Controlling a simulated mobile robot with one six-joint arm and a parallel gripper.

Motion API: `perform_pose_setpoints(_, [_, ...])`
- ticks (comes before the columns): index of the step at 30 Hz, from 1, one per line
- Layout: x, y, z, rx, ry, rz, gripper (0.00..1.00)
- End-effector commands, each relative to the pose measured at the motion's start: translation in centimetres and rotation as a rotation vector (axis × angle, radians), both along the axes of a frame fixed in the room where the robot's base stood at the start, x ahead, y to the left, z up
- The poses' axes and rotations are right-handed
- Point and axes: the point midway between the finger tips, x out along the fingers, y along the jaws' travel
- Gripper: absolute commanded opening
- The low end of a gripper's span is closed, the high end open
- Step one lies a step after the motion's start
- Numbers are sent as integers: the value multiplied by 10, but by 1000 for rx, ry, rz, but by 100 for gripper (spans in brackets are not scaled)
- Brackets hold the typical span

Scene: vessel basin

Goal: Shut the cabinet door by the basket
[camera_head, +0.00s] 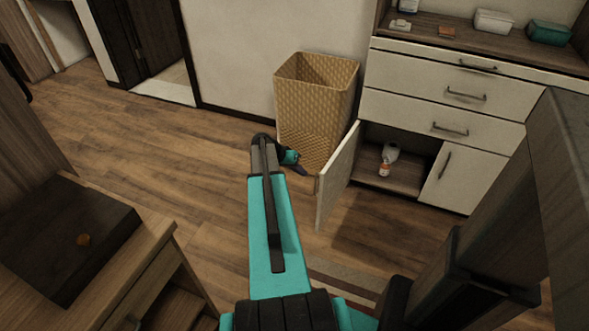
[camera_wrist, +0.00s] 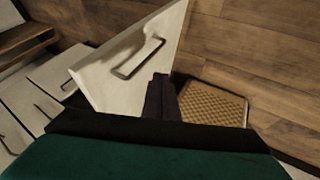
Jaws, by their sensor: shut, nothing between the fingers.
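The white cabinet door (camera_head: 338,178) stands open, swung out from the left side of the cabinet's lower part. In the wrist view the door (camera_wrist: 105,78) shows its outer face with a dark bar handle (camera_wrist: 139,58). My gripper (camera_head: 302,169) is shut and empty, low in front of the basket and left of the door. In the wrist view its fingertips (camera_wrist: 161,82) are close to the door's outer face; I cannot tell if they touch.
Inside the open compartment a white bottle (camera_head: 391,152) and a small orange-and-white bottle (camera_head: 385,169) stand or lie on the bottom board. The right cabinet door (camera_head: 462,178) and the drawers (camera_head: 450,92) are shut. A wooden cabinet (camera_head: 150,250) is at lower left. Floor around the open door is clear.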

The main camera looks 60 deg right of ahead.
Motion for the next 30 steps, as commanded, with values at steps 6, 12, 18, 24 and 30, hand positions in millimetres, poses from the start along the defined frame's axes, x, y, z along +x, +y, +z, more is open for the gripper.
perform_pose_setpoints(6, [-23, -1, 1, -1, 0, -2, 0])
perform_pose_setpoints(12, [-31, -3, 1, 0, 0, -1, 0])
perform_pose_setpoints(18, [-31, -3, 1, 0, 0, -1, 0])
perform_pose_setpoints(24, [-31, -3, 1, -1, -1, 1, 0])
perform_pose_setpoints(30, [-34, 0, 1, -1, -1, 14, 0])
